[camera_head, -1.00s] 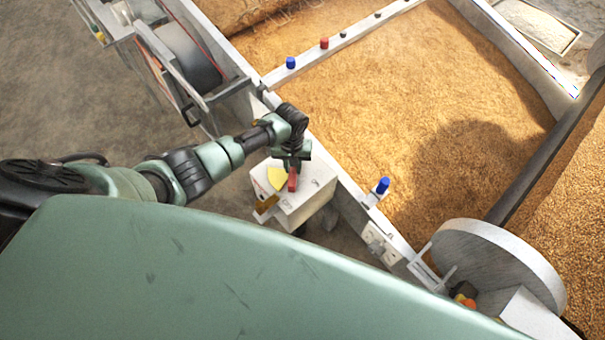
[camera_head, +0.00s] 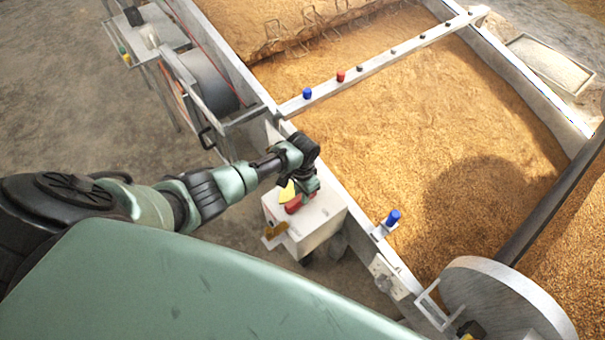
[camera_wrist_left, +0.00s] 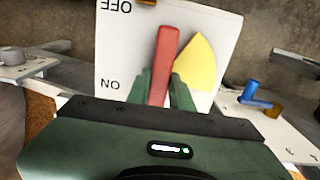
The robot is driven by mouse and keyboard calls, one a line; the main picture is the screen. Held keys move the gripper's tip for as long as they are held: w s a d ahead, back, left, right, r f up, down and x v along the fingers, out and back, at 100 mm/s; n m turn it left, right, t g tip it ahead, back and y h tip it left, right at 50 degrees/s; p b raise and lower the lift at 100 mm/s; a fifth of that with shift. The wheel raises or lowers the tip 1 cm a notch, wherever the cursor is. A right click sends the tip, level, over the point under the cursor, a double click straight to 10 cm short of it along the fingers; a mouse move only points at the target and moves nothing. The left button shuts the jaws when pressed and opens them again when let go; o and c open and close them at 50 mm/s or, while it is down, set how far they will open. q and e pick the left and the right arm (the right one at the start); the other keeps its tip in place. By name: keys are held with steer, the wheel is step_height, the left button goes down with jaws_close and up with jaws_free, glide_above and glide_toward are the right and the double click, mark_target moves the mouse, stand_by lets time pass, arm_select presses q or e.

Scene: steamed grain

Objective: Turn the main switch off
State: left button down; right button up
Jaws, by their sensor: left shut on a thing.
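The main switch is a red lever on a white box (camera_head: 318,222) that stands beside the long grain bed. In the left wrist view the red lever (camera_wrist_left: 165,62) lies on the white panel (camera_wrist_left: 118,50), between a yellow wedge (camera_wrist_left: 198,65) and the printed words OFF and ON. The words appear upside down, with OFF at the top and ON lower down. My left gripper (camera_wrist_left: 166,92) is shut on the lever, one green finger on each side. In the head view the left gripper (camera_head: 300,200) is over the box and partly hides the lever. My right gripper is not in view.
The grain bed (camera_head: 430,130) lies right of the box behind a metal side wall. A blue knob (camera_head: 393,217) stands on that wall. A round grey drum end (camera_head: 497,300) is at the lower right. Blue and red knobs sit on the crossbar (camera_head: 400,50).

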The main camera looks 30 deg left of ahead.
arm_select(q)
steer(key=shift+w+m, duration=0.1)
steer(key=shift+m, duration=0.2)
steer(key=c, duration=1.2)
jaws_free()
steer(key=shift+c, duration=0.2)
step_height(320, 180, up, 8)
steer(key=shift+f, duration=0.1)
